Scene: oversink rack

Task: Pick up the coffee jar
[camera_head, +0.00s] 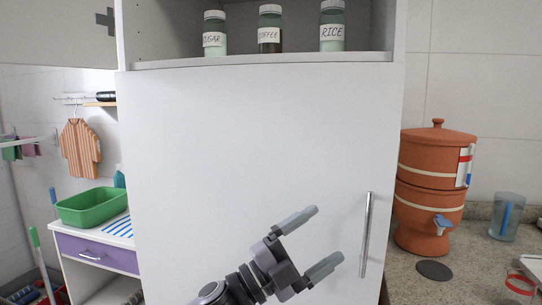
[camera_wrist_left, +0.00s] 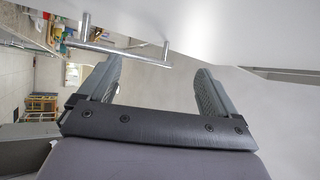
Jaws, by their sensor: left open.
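The coffee jar (camera_head: 269,30) stands upright on the open upper shelf of a white cabinet in the head view. It has a pale lid, a white label reading COFFEE and dark contents. The sugar jar (camera_head: 214,34) stands to its left and the rice jar (camera_head: 332,26) to its right. My left gripper (camera_head: 318,238) is open and empty, well below the shelf, in front of the white cabinet door. Its two spread fingers also show in the left wrist view (camera_wrist_left: 155,78). The coffee jar is not seen in the wrist view. My right gripper is not in view.
The white cabinet door (camera_head: 230,150) has a vertical metal handle (camera_head: 366,235) just right of my left fingers. The shelf edge (camera_head: 260,60) runs below the jars. A clay water filter (camera_head: 432,185) and a glass pitcher (camera_head: 506,217) stand on the right counter. A green basin (camera_head: 90,208) is at left.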

